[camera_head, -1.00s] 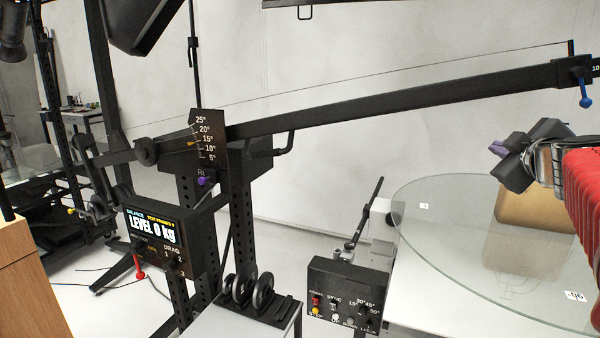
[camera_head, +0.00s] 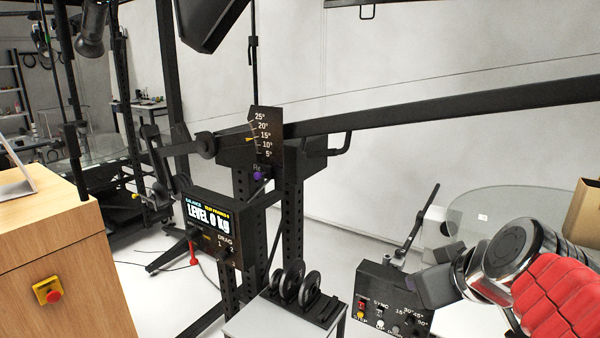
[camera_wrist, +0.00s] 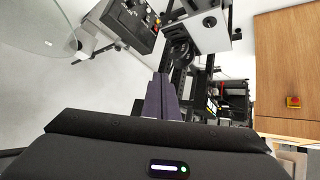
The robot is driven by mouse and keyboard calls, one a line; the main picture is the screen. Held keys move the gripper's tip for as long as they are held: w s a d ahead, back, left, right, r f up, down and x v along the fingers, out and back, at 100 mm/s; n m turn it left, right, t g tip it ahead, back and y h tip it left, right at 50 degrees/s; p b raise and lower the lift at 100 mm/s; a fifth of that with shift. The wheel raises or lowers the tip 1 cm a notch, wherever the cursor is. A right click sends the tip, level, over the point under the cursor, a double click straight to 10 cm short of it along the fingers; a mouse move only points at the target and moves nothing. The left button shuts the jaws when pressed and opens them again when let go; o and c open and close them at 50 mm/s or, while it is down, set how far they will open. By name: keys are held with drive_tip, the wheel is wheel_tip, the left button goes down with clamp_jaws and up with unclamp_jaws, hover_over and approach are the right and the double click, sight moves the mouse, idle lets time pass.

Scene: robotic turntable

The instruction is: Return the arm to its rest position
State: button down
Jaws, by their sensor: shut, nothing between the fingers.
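My gripper (camera_head: 437,284) is at the lower right in the head view, at the end of my red-sleeved arm. It overlaps the right side of the black control box in the picture. In the wrist view my two purple-grey fingers (camera_wrist: 163,98) are pressed together with nothing between them. My arm is bent in front of me, and its sleeve runs off the lower right edge. The fingertips are hard to make out in the head view.
The control box (camera_head: 374,292) has switches. A glass turntable (camera_head: 505,212) is behind my wrist. A long black boom (camera_head: 430,112) crosses above. Weight discs (camera_head: 297,283) sit on a small table. A wooden cabinet (camera_head: 62,258) with a red button stands left.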

drive_tip(key=s+a+f+m+g+h, duration=0.1)
drive_tip(key=s+a+f+m+g, duration=0.2)
drive_tip(key=s+f, duration=0.8)
drive_tip(key=shift+s+a+f+g, duration=0.2)
drive_tip(key=shift+s+a+g, duration=0.2)
drive_tip(key=shift+s+a, duration=0.55)
